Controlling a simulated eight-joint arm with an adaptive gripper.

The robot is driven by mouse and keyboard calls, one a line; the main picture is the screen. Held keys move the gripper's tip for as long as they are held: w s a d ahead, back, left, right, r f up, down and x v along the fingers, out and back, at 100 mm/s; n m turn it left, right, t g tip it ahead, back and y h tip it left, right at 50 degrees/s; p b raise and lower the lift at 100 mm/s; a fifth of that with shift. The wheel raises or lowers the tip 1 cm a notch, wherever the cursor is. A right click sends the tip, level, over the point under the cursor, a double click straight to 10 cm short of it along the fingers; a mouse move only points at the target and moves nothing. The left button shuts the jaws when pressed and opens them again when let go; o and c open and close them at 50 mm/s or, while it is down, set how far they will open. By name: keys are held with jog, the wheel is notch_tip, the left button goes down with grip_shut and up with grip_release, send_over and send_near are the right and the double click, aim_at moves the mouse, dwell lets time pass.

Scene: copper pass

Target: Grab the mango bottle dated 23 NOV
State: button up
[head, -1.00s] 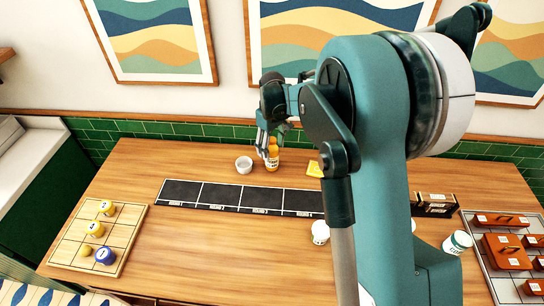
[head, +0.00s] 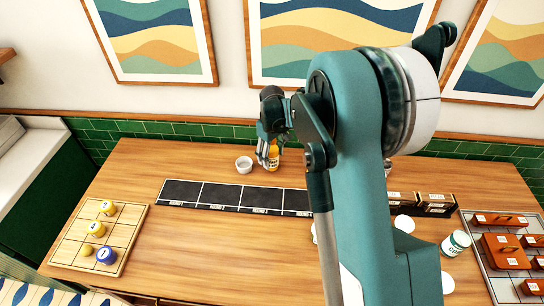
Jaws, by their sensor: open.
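An orange bottle (head: 273,163) with a pale label stands upright near the back edge of the table. The label is too small to read, so I cannot tell its date or flavour. My gripper (head: 268,153) is open and low over this bottle, with its fingers pointing down at the bottle's upper part. One finger shows at the bottle's left side. I cannot tell whether the fingers touch it. No other orange bottle shows; my arm hides part of the table.
A small grey-white bowl (head: 244,165) stands just left of the bottle. A black strip with marked sections (head: 220,196) lies in front. A wooden board with yellow and blue pieces (head: 75,243) is at left. A white-green jar (head: 456,243) and a tray of brown boxes (head: 480,248) are at right.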

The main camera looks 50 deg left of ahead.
jog(key=shift+c, duration=0.2)
jog(key=c, duration=1.2)
jog(key=shift+r, duration=0.1)
jog(key=shift+r+b, duration=0.3)
jog(key=shift+r, duration=4.65)
